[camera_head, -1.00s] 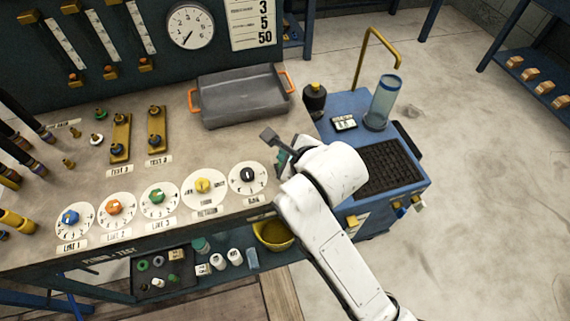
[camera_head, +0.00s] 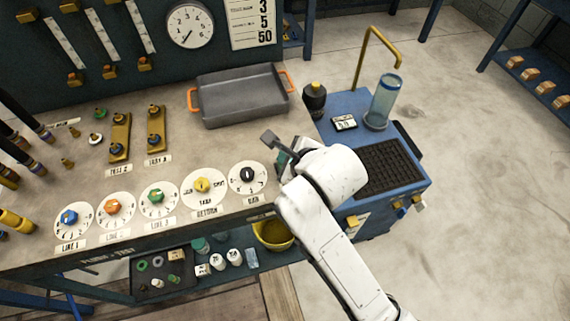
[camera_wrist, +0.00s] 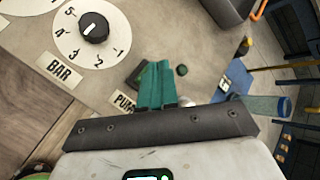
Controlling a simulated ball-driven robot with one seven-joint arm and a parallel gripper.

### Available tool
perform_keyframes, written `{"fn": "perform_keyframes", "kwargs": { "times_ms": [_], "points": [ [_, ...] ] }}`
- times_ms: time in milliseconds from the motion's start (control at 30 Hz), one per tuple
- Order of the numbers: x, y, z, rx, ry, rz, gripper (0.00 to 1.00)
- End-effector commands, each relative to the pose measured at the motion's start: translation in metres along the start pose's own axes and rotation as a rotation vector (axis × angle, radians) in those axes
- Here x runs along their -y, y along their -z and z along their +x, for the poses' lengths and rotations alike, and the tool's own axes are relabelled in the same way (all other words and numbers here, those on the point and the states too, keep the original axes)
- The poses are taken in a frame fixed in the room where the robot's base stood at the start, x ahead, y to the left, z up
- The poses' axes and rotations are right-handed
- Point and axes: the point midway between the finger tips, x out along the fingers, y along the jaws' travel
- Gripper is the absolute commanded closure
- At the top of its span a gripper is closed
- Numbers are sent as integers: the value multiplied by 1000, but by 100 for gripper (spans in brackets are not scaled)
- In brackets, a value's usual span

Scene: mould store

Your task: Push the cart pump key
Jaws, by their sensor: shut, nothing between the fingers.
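My gripper (camera_head: 282,161) is at the right end of the bench, beside the dial labelled BAR. In the wrist view its two teal fingers (camera_wrist: 158,68) are together with nothing between them. They point down at the bench beside a label (camera_wrist: 125,103) whose visible letters read PUM. A dark flat piece (camera_wrist: 138,75) by that label is partly covered by the fingers. A small dark green round piece (camera_wrist: 181,70) lies just right of the fingertips. I cannot tell which of these is the pump key, or whether the fingers touch it.
The BAR dial (camera_head: 247,178) is left of my gripper. A grey tray (camera_head: 235,98) with orange handles stands behind. The blue cart (camera_head: 345,105) is at right, carrying a clear cylinder (camera_head: 384,100), a dark bottle (camera_head: 314,98) and a bent brass pipe (camera_head: 358,62). Open floor lies beyond.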

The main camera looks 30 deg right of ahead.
Motion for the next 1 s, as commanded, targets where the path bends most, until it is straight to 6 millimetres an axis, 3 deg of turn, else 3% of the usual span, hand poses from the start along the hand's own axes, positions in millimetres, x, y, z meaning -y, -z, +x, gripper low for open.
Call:
{"fn": "perform_keyframes", "kwargs": {
  "times_ms": [1000],
  "points": [
    [-5, 4, 6, 0, -1, -1, 100]
  ]
}}
